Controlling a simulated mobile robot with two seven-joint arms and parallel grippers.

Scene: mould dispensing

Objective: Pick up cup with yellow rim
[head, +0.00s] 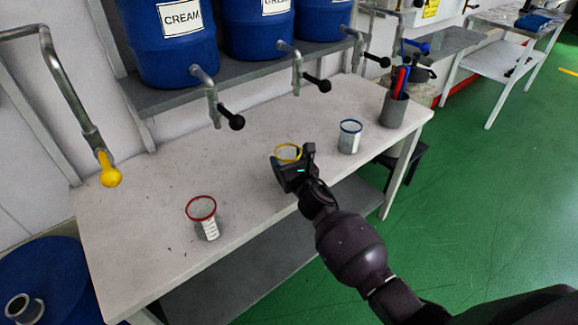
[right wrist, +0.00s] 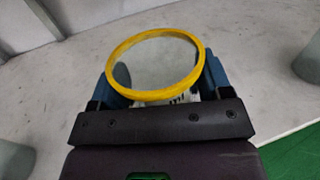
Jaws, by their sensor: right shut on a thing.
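The cup with the yellow rim (head: 288,152) is at the middle of the white table, partly hidden behind my right gripper (head: 292,170). In the right wrist view the yellow-rimmed cup (right wrist: 155,62) sits between the two fingers of my right gripper (right wrist: 158,80), one on each side. The right gripper is shut on this cup. The cup looks upright. I cannot tell whether its base touches the table. My left gripper is not in view.
A red-rimmed cup (head: 204,218) stands to the left and a blue-rimmed cup (head: 349,137) to the right. A grey holder with tools (head: 394,108) stands at the table's right end. Taps with black handles (head: 236,121) hang above the table's (head: 150,205) back.

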